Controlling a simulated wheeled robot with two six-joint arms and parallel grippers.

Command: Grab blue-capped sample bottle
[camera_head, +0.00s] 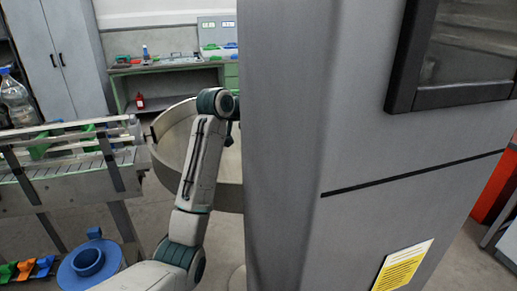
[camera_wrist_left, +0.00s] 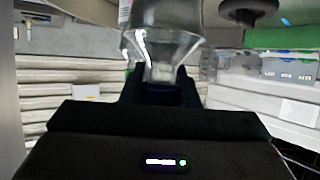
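A clear bottle (camera_wrist_left: 165,38) fills the top middle of the left wrist view, its narrow end towards my left gripper (camera_wrist_left: 162,76). The two dark fingers stand on either side of that narrow end. It is too dark there to tell whether they touch it, and no blue cap shows clearly. In the head view my left arm reaches up and its gripper is hidden behind a grey cabinet. A clear bottle with a blue cap (camera_head: 14,98) stands at the far left of the head view. My right gripper is not in view.
The tall grey cabinet (camera_head: 290,150) blocks the middle and right of the head view. A round metal table (camera_head: 165,160) lies behind my left arm. A conveyor (camera_head: 70,175) runs at left, with a blue round container (camera_head: 85,270) below it. A green bench (camera_head: 170,65) stands at the back.

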